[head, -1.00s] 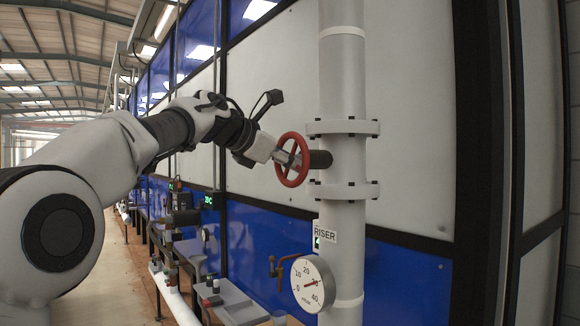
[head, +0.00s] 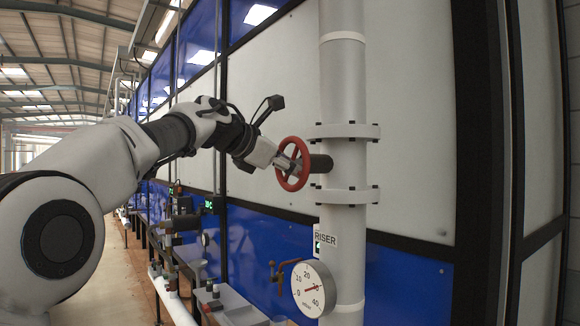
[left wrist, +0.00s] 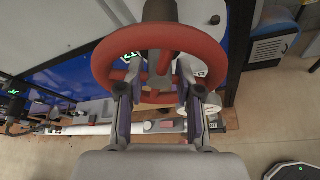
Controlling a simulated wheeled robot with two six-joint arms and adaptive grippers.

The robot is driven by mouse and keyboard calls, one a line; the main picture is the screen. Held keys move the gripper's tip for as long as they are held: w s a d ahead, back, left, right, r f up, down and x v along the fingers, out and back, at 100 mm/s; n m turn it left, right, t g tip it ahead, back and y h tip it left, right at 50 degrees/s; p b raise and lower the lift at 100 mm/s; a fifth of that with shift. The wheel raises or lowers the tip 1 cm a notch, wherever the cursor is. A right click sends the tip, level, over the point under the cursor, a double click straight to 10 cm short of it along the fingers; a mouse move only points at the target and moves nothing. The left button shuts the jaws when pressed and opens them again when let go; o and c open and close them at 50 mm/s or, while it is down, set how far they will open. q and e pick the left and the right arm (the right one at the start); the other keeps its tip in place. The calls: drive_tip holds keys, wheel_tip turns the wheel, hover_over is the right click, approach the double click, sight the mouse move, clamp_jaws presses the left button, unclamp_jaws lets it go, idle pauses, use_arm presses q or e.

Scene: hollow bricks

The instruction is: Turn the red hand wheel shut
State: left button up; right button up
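The red hand wheel (head: 304,176) sits on a dark stem at the left side of the grey vertical pipe. It shows large at the top of the left wrist view (left wrist: 107,62). My left gripper (head: 286,163) is at the wheel, coming from the left. In the left wrist view its two fingers (left wrist: 160,84) are spread apart and reach to the lower rim, with their tips showing inside the ring near the spokes. I cannot tell whether they touch the rim or spokes. My right gripper is not in view.
The grey riser pipe (head: 342,90) has two bolted flanges (head: 348,131). A round gauge (head: 313,289) and a small copper-coloured valve (head: 281,270) sit below the wheel. A blue and white panelled wall (head: 410,110) stands close behind. Benches with equipment (head: 235,305) line the wall's foot.

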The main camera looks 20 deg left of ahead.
use_arm(q)
drive_tip(key=v, duration=1.2)
drive_tip(key=shift+f, duration=0.1)
